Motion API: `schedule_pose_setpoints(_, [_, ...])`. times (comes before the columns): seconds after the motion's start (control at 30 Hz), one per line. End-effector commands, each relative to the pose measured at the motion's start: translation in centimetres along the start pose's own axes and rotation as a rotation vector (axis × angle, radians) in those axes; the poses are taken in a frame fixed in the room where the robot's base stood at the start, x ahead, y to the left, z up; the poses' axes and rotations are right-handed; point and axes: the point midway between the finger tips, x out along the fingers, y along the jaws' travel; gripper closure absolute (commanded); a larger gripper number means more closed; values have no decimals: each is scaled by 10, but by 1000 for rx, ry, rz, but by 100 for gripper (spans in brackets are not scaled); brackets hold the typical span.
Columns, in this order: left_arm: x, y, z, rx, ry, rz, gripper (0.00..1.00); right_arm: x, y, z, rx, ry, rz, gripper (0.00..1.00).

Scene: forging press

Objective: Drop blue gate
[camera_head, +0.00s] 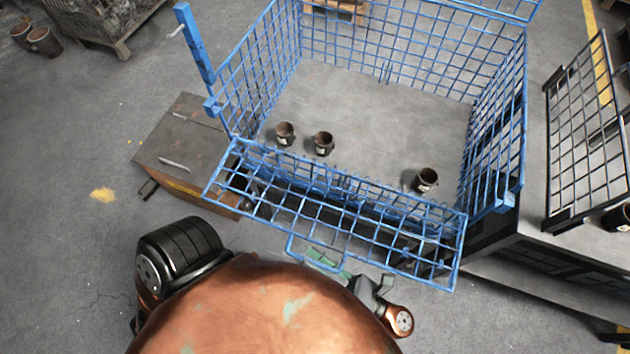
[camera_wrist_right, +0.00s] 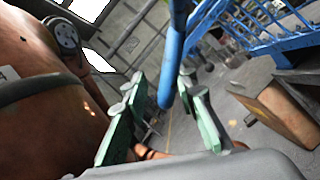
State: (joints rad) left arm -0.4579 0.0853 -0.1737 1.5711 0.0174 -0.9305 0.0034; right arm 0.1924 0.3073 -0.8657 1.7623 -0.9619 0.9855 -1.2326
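The blue gate (camera_head: 345,222) is the wire mesh front panel of the blue cage (camera_head: 508,110). In the head view it is tilted outward, toward me, from the cage's front. A blue loop handle (camera_head: 291,252) hangs off its near edge. My right gripper (camera_head: 328,260) is at that edge, beside the handle, partly hidden by my body. In the right wrist view, its green fingers (camera_wrist_right: 160,98) are apart, with a blue bar (camera_wrist_right: 174,50) between them. They do not look closed on it. My left gripper is not in view.
Three dark cups, one of them at the right (camera_head: 426,180), stand on the cage floor. A brown metal box (camera_head: 180,135) is left of the cage. A dark mesh panel (camera_head: 585,130) stands at the right.

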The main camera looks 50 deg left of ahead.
Motion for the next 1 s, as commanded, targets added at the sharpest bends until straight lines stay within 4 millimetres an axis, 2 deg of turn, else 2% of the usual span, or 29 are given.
schedule_pose_setpoints(0.17, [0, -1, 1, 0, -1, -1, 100, -13, -1, -1, 1, 1, -4, 74])
schedule_pose_setpoints(0.5, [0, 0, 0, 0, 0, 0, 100, -81, -1, -1, 2, 2, -4, 74])
schedule_pose_setpoints(0.63, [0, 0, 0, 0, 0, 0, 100, -102, -1, -1, 1, 1, -2, 74])
schedule_pose_setpoints(0.8, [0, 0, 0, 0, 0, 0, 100, -117, 0, 0, 1, 0, -1, 74])
schedule_pose_setpoints(1.0, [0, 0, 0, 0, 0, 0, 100, -120, 0, 0, 0, 0, 0, 74])
